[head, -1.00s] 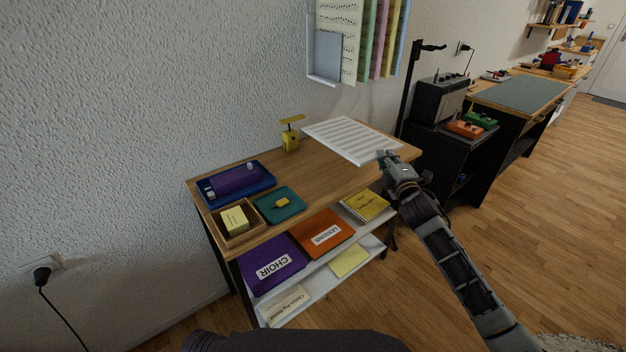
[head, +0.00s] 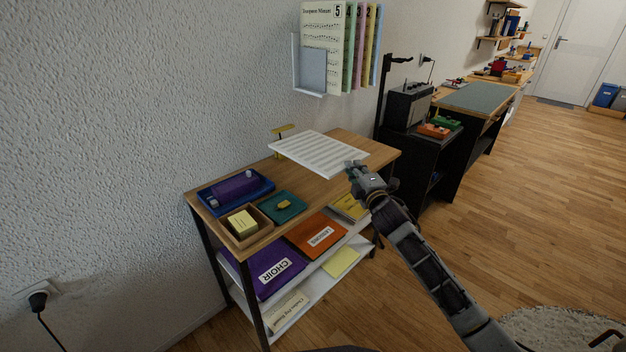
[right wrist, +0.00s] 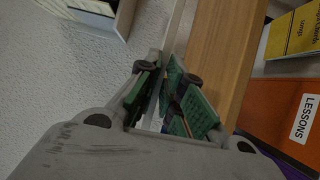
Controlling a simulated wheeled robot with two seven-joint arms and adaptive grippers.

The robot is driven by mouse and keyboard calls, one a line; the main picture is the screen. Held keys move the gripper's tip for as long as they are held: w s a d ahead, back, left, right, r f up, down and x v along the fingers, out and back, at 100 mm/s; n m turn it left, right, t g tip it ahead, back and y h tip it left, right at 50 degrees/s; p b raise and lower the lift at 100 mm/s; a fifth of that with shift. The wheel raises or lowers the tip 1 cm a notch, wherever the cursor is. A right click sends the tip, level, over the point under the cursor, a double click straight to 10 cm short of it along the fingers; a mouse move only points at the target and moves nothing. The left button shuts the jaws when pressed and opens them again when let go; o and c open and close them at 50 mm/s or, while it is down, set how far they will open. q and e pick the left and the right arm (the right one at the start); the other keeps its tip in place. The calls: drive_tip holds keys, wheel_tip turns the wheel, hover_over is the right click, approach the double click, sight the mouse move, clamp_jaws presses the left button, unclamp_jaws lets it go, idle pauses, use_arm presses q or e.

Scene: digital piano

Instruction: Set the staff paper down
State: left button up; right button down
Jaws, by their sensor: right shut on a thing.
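The staff paper (head: 315,150) is a white ruled sheet over the right part of the wooden shelf top (head: 345,143). It appears a little above the wood and hides part of the yellow stand behind it. My right gripper (head: 353,168) is shut on its near right corner, beyond the shelf's front edge. In the right wrist view, the green-padded fingers (right wrist: 172,100) close on a thin edge, and the sheet seems nearly edge-on. I cannot tell the exact gap to the wood. My left gripper is out of view.
A blue tray (head: 212,204), wooden box (head: 266,227), teal mat (head: 297,214) and yellow stand (head: 284,130) occupy the shelf top's left and back. A wall rack (head: 309,92) with music sheets hangs above. Folders, including a purple one (head: 262,289), fill the shelves below.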

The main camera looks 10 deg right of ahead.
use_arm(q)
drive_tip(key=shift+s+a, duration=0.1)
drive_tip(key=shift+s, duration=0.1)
use_arm(e)
drive_tip(key=shift+a+r, duration=0.1)
drive_tip(key=shift+r, duration=0.05)
idle(0.3)
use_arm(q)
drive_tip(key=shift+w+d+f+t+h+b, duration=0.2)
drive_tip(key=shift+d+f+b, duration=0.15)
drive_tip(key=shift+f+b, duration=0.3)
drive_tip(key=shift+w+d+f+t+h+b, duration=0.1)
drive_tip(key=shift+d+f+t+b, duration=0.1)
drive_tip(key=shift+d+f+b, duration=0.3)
use_arm(e)
wheel_tip(320, 180, down, 6)
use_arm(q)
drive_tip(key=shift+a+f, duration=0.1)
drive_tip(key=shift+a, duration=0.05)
use_arm(e)
drive_tip(key=shift+f, duration=0.3)
